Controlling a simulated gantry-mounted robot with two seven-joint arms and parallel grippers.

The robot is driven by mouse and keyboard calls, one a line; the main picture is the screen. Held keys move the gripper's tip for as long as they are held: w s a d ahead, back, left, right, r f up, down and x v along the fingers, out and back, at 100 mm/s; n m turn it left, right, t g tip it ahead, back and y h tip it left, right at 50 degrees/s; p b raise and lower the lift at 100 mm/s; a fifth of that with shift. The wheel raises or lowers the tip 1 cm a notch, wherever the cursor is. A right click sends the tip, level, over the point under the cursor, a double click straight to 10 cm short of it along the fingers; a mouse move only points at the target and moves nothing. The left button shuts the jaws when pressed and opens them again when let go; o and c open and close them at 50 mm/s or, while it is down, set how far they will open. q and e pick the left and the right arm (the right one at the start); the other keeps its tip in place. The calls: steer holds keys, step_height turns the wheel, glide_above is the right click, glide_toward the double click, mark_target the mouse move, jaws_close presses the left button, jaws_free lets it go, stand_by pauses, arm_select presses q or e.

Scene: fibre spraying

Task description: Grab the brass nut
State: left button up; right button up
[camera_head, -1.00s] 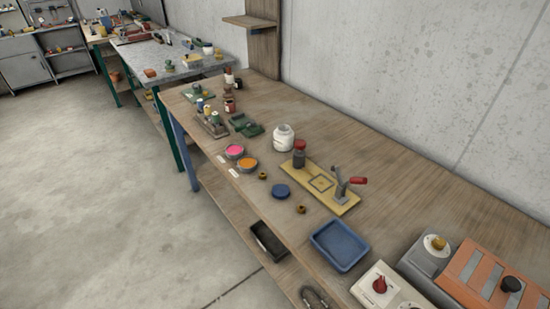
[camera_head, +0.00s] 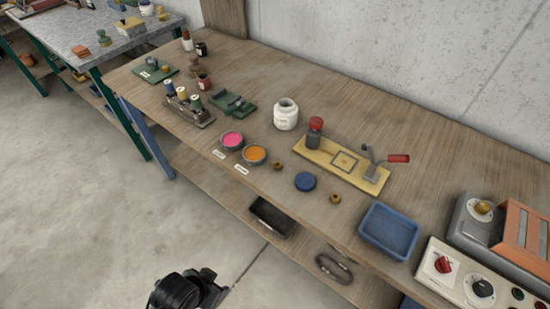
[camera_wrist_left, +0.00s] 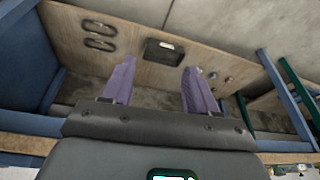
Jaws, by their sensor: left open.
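Two small brass nuts lie on the wooden bench in the head view. One brass nut (camera_head: 335,198) is between the blue round lid and the blue tray. The other brass nut (camera_head: 277,166) is right of the orange paint tin. My left gripper (camera_wrist_left: 158,70) is open, with two purple fingers apart and nothing between them. It faces the bench's lower shelf in the wrist view, where I cannot make out either nut. A dark part of my arm shows at the bottom of the head view, below the bench front and well away from the nuts. My right gripper is not in view.
Near the nuts are a blue lid (camera_head: 305,181), an orange tin (camera_head: 254,154), a yellow board (camera_head: 320,160) with a red-handled lever and a blue tray (camera_head: 389,232). A control box (camera_head: 455,268) stands at right. A black bin (camera_head: 272,217) is on the lower shelf.

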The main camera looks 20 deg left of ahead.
arm_select(q)
steer(key=w+d+r+t+h+p, duration=0.15)
steer(key=w+d+t+h, duration=0.25)
steer(key=w+t, duration=0.7)
steer(key=w+a+r+m+h, duration=0.1)
steer(key=w, duration=0.3)
steer(key=w+a+r+m+g+h+p, duration=0.1)
steer(key=w+r, duration=0.1)
steer(key=w, duration=0.1)
steer(key=w+a+r+m+h+p, duration=0.1)
steer(key=w+r, duration=0.1)
steer(key=w, duration=0.2)
steer(key=shift+w+a+r, duration=0.15)
steer(key=shift+w+a, duration=0.15)
steer(key=shift+a, duration=0.1)
glide_toward(277, 165)
steer(key=shift+w+d+m, duration=0.4)
steer(key=shift+w+d, duration=0.05)
steer(key=shift+w, duration=0.35)
steer(key=shift+f+b+x, duration=0.1)
steer(key=shift+b+x, duration=0.25)
steer(key=shift+x, duration=1.2)
steer(key=shift+f+b+x, duration=0.15)
steer(key=shift+b+x, duration=0.15)
steer(key=shift+x, duration=1.2)
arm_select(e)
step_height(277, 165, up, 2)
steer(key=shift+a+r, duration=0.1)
